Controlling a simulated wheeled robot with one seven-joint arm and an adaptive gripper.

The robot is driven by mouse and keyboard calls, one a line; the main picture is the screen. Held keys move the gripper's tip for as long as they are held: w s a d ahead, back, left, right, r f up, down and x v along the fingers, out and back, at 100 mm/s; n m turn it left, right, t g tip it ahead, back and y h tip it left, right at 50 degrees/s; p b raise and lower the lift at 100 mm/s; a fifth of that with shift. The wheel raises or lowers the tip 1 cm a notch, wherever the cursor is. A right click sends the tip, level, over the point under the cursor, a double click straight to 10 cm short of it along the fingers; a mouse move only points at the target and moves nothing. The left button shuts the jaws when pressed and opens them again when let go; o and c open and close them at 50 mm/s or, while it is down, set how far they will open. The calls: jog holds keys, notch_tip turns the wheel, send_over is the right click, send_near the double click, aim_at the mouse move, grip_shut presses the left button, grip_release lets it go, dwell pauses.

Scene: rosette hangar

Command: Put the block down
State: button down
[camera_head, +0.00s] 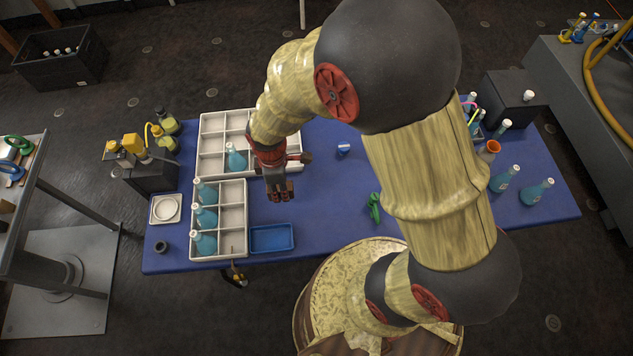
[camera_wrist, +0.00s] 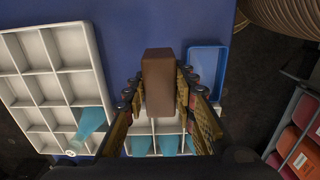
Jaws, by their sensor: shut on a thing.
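My gripper (camera_head: 279,194) is shut on a brown block (camera_wrist: 159,82). In the wrist view the block sits between the two fingers and points away from the camera, over the blue table top. In the camera_head view my gripper hangs over the blue table (camera_head: 325,215), to the right of the smaller white divided tray (camera_head: 246,200). It is above and slightly right of the shallow blue tray (camera_head: 272,250) in that picture. The blue tray also shows in the wrist view (camera_wrist: 222,62), just right of the block. I cannot make out the block clearly in the camera_head view.
The larger white divided tray (camera_head: 205,142) holds one flask (camera_head: 236,159); the smaller one holds several. A green item (camera_head: 374,208) and a blue-white cap (camera_head: 343,149) lie to the right. Flasks (camera_head: 536,192) stand farther right. Bare table lies between.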

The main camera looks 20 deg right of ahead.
jog(key=w+d+f+b, duration=0.2)
jog(key=d+f, duration=0.1)
jog(key=d, duration=0.3)
jog(key=b, duration=0.1)
send_over(309, 191)
notch_tip(309, 191, down, 5)
jog(key=shift+s+a, duration=0.15)
jog(key=shift+d+f+b, duration=0.2)
jog(key=shift+f+b, duration=0.65)
jog(key=shift+f, duration=0.85)
jog(key=shift+f, duration=0.2)
jog(key=c, duration=1.6)
grip_release()
jog(key=shift+o, duration=0.7)
